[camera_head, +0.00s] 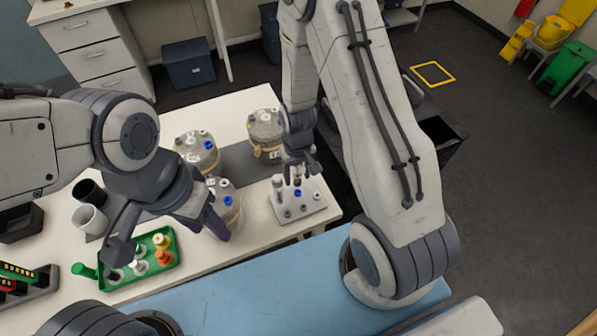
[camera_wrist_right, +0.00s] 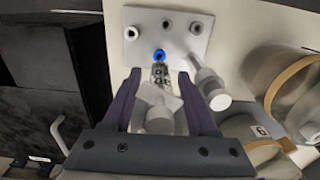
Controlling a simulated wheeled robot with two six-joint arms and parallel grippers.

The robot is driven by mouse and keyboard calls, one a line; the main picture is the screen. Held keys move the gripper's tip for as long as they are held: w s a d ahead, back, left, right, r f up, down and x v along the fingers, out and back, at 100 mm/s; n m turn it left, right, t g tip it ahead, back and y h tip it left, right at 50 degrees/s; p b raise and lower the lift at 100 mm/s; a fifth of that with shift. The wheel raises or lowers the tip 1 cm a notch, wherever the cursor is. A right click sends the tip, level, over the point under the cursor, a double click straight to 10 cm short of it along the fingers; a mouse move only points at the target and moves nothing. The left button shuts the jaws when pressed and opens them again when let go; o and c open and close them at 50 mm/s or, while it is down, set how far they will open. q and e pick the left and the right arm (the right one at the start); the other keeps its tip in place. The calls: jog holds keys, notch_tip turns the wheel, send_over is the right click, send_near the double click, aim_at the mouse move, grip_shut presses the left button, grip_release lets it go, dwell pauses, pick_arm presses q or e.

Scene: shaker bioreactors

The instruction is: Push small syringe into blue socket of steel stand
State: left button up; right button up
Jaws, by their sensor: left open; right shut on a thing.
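The steel stand (camera_head: 312,206) is a pale plate with several sockets on the table's right part; it also shows at the top of the right wrist view (camera_wrist_right: 178,20). Its blue socket (camera_wrist_right: 159,54) lies straight ahead of my right gripper (camera_wrist_right: 159,78). The right gripper is shut on the small syringe (camera_wrist_right: 159,98), a clear marked barrel with a white rear part. The syringe's front end is lined up with the blue socket and looks close to it; I cannot tell whether it is inside. My left gripper (camera_head: 165,236) is open and empty over the table.
A white capped piece (camera_wrist_right: 208,82) stands on the plate beside my right finger. Several glass vessels (camera_head: 197,152) stand left of and behind the stand. A green tray (camera_head: 150,272) with small bottles lies under my left gripper. Two cups (camera_head: 89,219) stand at left.

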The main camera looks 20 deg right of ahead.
aim_at(298, 182)
jog(key=shift+s+f+b, duration=0.1)
jog(key=shift+f+b, duration=0.55)
jog(key=shift+f, duration=0.4)
jog(key=shift+f+b, duration=0.8)
jog(key=shift+f, duration=0.2)
dwell(0.9)
jog(key=o, duration=1.5)
jog(key=shift+c, duration=0.2)
jog(key=shift+r, duration=0.1)
notch_tip(298, 182, up, 10)
jog(key=shift+d+r+b, duration=0.1)
jog(key=shift+r+b, duration=0.05)
jog(key=shift+b, duration=0.5)
